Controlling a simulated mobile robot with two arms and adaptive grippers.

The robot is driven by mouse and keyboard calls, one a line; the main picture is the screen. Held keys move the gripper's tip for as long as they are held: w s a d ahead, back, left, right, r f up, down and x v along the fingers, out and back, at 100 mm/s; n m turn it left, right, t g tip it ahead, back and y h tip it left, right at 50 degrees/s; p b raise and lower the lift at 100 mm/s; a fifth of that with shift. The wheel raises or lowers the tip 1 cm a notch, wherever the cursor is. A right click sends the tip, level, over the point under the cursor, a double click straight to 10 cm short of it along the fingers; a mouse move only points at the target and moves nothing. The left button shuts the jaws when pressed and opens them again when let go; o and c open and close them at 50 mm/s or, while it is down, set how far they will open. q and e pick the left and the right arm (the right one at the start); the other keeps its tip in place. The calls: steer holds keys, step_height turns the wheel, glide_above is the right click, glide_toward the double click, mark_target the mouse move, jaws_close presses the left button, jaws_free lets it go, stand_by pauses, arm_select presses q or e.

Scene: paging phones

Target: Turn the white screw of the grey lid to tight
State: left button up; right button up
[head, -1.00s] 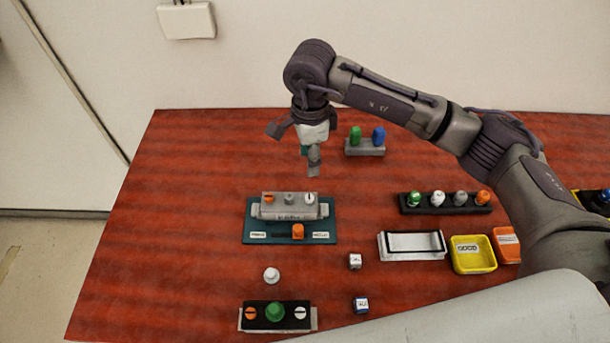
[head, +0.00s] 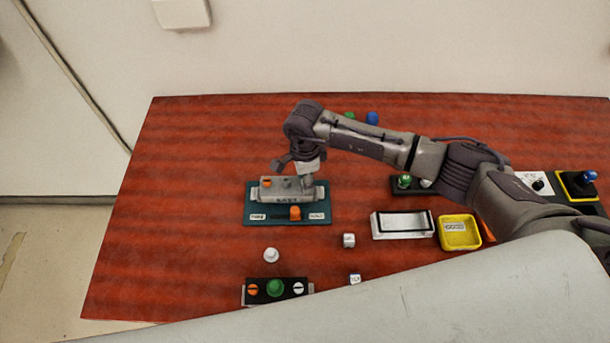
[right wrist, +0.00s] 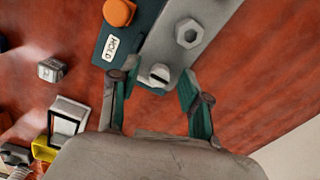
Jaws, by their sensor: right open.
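The grey lid (head: 270,195) sits on a teal board (head: 263,206) at the left middle of the table. It has an orange screw (head: 266,183) at its left end and a grey hex nut (right wrist: 188,33) in its middle. The white slotted screw (right wrist: 158,75) is at the lid's right end; in the head view my gripper hides it. My right gripper (head: 297,172) is over that right end. In the right wrist view, its fingers stand open on both sides of the white screw, apart from it. My left gripper is out of view.
An orange knob (head: 295,213) stands on the board's front. Nearer are a loose white knob (head: 271,255) and a black block with screws (head: 274,298). To the right are a white tray (head: 376,226), small cubes and a yellow bin (head: 442,232). The table's left side is clear.

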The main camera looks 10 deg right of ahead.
steer(key=shift+c, duration=0.2)
jaws_close()
steer(key=m+b, duration=0.3)
steer(key=m, duration=0.1)
steer(key=shift+f, duration=0.2)
steer(key=m+b, duration=0.3)
steer(key=m, duration=0.1)
steer(key=m+b, duration=0.3)
steer(key=m, duration=0.2)
steer(key=shift+m, duration=0.4)
steer(key=shift+r+m+b, duration=0.2)
steer(key=shift+m+b, duration=0.75)
steer(key=shift+m, duration=1.05)
